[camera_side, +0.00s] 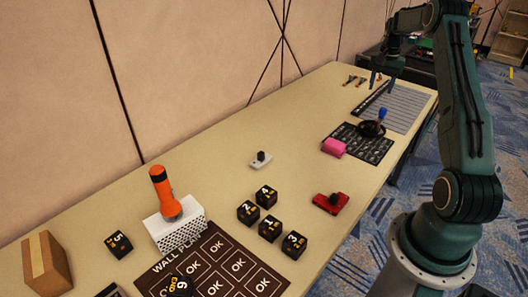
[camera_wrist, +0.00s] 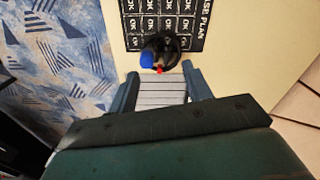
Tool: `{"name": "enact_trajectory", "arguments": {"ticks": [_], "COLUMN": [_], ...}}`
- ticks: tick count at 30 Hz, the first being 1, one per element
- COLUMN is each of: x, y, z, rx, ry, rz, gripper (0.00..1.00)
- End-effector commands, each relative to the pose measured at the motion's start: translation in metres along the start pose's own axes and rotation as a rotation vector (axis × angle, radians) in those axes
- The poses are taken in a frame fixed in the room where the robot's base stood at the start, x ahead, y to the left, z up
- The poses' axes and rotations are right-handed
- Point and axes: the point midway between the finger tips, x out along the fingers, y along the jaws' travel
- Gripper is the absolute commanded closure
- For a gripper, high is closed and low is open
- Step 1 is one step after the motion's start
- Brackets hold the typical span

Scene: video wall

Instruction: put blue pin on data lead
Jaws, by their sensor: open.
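The blue pin (camera_side: 382,113) has a blue top and stands at a black coil, which looks like the data lead (camera_side: 369,129), on a dark printed sheet. In the wrist view, the blue top (camera_wrist: 146,59) is at the left side of the coil (camera_wrist: 172,55), with a small red tip in front. I cannot tell whether the pin rests on the coil or stands just beside or inside it. My gripper (camera_side: 382,81) is open and empty, above the grey slatted mat, beyond the coil. Its fingers (camera_wrist: 160,76) are apart from the pin.
The dark printed sheet (camera_side: 345,136) and grey slatted mat (camera_side: 407,96) lie near the table's right edge. A pink block (camera_side: 334,147) sits by the sheet. A red device (camera_side: 330,203), numbered black cubes (camera_side: 266,196) and an orange torch (camera_side: 164,190) stand nearer. The table's middle is mostly clear.

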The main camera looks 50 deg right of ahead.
Motion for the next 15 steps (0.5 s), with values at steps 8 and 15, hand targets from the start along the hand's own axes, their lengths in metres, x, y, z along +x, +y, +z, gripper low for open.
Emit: {"name": "enact_trajectory", "arguments": {"ticks": [8, 15], "x": [-0.07, -0.122], "y": [-0.058, -0.092], "z": [0.064, 0.135], "rx": [-0.178, -0.34], "ry": [0.059, 0.11], "rz": [-0.028, -0.057], "gripper": [0.5, 0.5]}}
